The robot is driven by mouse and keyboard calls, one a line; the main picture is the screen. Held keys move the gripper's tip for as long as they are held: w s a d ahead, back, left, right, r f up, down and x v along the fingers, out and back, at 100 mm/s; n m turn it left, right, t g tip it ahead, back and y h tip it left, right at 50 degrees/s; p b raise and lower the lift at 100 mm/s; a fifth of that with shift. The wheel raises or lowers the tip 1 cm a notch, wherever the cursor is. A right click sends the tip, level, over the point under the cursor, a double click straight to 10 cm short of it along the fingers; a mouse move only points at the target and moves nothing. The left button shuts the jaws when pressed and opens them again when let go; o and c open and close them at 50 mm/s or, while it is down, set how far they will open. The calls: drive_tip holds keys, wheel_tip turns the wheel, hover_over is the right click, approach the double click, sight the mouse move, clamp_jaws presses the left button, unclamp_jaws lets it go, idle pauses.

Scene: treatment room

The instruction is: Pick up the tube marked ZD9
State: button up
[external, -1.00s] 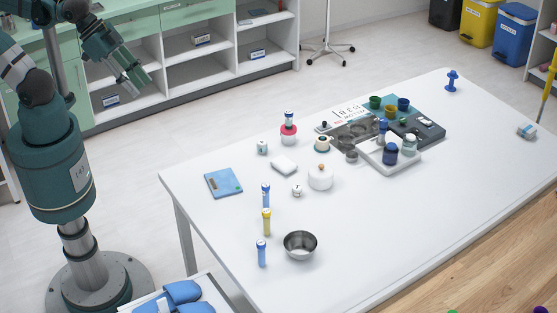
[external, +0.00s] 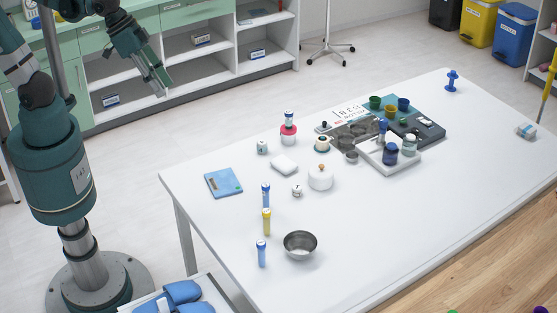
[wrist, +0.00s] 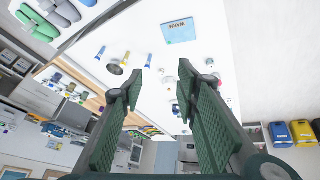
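Two blue tubes (external: 265,195) (external: 261,253) and a yellow tube (external: 266,221) stand upright in a row near the left side of the white table. Another blue-labelled tube (external: 289,120) stands above a red-pink item at the back. The markings are too small to read, so I cannot tell which tube is ZD9. My gripper (external: 160,84) is left of the table, raised and away from all tubes. In the wrist view my gripper (wrist: 160,72) is open and empty. A yellow tube (wrist: 126,58) and a blue tube (wrist: 149,60) show beyond its fingers.
A metal bowl (external: 300,244) stands right of the front tubes.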

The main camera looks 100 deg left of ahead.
drive_tip(key=w+f+n+g, duration=0.1)
drive_tip(key=w+f+n, duration=0.15)
drive_tip(key=w, duration=0.65)
drive_tip(key=n+g+b, duration=0.3)
drive_tip(key=n, duration=0.4)
approach(266, 185)
drive_tip(key=s+r, duration=0.4)
drive_tip(key=s, duration=0.1)
drive_tip(key=w+f+n, duration=0.1)
drive_tip(key=w+f, duration=0.1)
drive_tip(key=f, duration=0.1)
drive_tip(key=w+f+n+g, duration=0.1)
drive_tip(key=w+f, duration=0.1)
drive_tip(key=f, duration=0.2)
drive_tip(key=w+f+n, duration=0.1)
drive_tip(key=w+f, duration=0.1)
drive_tip(key=f, duration=0.2)
drive_tip(key=shift+w+f+n+g, duration=0.2)
drive_tip(key=shift+f+n+g, duration=0.1)
drive_tip(key=shift+f, duration=0.3)
drive_tip(key=shift+f+b, duration=0.35)
drive_tip(key=shift+f, duration=0.95)
